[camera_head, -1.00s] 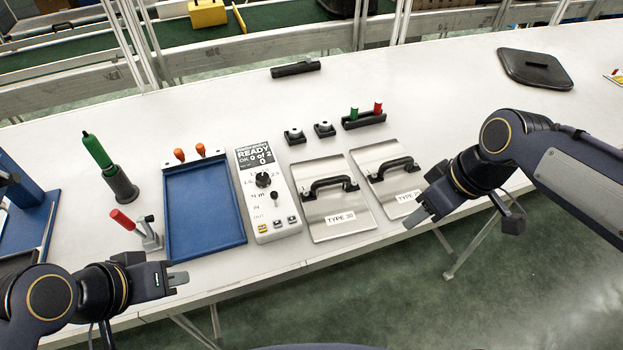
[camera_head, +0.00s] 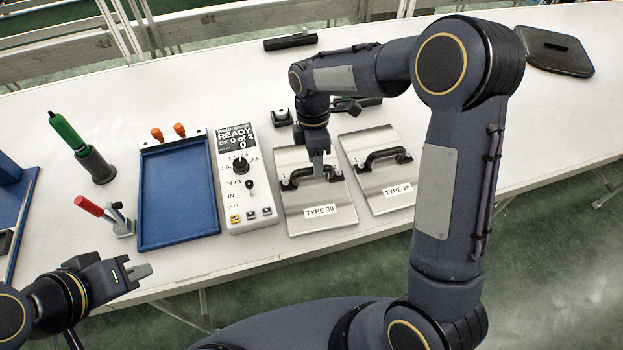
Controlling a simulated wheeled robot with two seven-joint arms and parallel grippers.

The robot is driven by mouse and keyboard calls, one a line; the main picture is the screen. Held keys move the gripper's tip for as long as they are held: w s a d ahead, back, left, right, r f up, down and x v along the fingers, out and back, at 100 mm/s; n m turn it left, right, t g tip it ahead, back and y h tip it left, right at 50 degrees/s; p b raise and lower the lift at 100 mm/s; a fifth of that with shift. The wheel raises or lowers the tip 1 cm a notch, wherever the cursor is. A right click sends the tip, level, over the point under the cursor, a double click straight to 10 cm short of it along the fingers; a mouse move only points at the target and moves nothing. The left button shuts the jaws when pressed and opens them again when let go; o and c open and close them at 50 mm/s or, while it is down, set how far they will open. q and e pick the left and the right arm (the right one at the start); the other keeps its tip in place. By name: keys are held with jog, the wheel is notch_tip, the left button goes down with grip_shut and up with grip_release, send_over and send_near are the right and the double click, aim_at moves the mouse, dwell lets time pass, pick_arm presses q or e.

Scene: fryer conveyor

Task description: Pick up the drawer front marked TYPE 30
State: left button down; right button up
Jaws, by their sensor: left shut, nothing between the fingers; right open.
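The drawer front marked TYPE 30 (camera_head: 317,211) is a flat silver plate with a black bar handle (camera_head: 292,181), lying on the white table. My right gripper (camera_head: 318,170) is over the middle of that handle, pointing down. It is open; whether its fingers straddle the bar is hard to tell, as the gripper hides that part of the handle. The similar plate marked TYPE 29 (camera_head: 396,192) lies to its right. My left gripper (camera_head: 141,271) is shut and empty near the table's front edge at the left.
A white control box (camera_head: 259,211) stands left of the plate, then a blue tray (camera_head: 147,243). A red-handled clamp (camera_head: 122,224) and green-handled tool (camera_head: 98,168) stand further left. A black mat (camera_head: 555,55) lies at the far right.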

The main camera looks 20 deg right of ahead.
aim_at(312, 177)
jog(key=f, duration=0.3)
jog(key=shift+s+a+f, duration=0.1)
jog(key=shift+s+f, duration=0.05)
jog(key=shift+s, duration=0.15)
grip_shut()
